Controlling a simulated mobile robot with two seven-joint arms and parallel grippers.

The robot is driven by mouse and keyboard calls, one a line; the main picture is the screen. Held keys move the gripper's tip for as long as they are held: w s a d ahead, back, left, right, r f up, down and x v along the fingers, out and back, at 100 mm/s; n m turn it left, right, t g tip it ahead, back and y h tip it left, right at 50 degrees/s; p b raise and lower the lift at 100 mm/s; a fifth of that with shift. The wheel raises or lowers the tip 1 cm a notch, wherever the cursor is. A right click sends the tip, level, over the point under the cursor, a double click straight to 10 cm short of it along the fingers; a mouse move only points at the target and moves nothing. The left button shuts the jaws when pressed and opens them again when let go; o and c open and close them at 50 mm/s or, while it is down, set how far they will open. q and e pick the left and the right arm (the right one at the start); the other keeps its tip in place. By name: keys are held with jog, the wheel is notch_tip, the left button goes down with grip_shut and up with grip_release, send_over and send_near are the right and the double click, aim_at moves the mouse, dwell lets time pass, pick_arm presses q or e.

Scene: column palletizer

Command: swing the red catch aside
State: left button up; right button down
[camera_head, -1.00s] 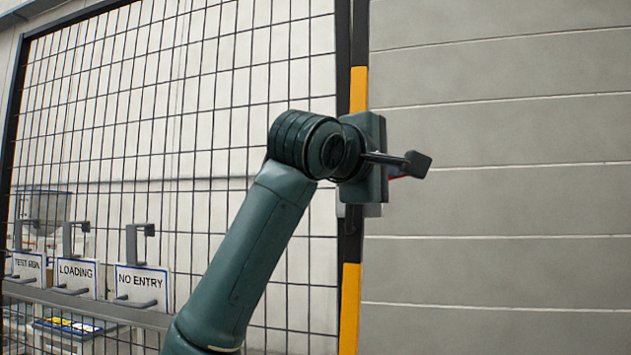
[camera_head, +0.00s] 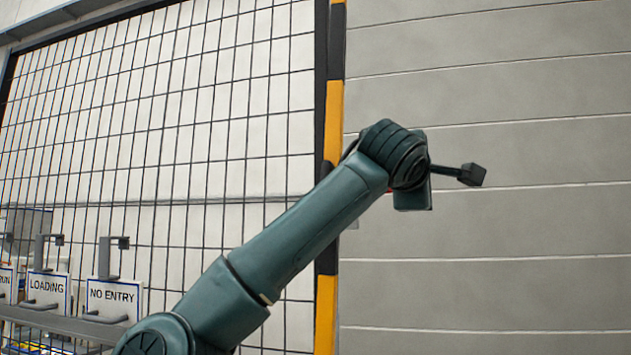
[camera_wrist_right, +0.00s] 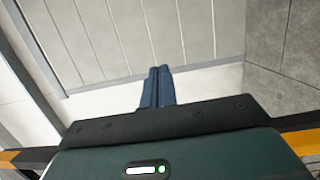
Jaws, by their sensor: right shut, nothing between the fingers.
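The red catch cannot be made out clearly. Only a tiny reddish trace shows beside my wrist in the head view, and I cannot tell whether it is the catch. My right arm reaches up across the head view to the yellow and black post (camera_head: 331,130), and its wrist hides what lies behind it. My right gripper (camera_wrist_right: 161,72) shows in the right wrist view with its two blue fingers together and nothing between them. In the head view its fingers are hidden behind the wrist. My left gripper is not in view.
A black mesh fence (camera_head: 210,120) stands left of the post, and a grey panelled wall (camera_head: 500,270) fills the right. At lower left, signs such as NO ENTRY (camera_head: 112,298) hang on a grey rail with hooks. The space right of my wrist looks clear.

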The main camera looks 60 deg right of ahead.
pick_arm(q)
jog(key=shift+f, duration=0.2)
pick_arm(e)
jog(key=shift+d+r, duration=0.1)
jog(key=shift+d, duration=0.6)
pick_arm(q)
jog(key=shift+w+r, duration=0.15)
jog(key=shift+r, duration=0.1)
pick_arm(e)
jog(key=shift+r, duration=0.1)
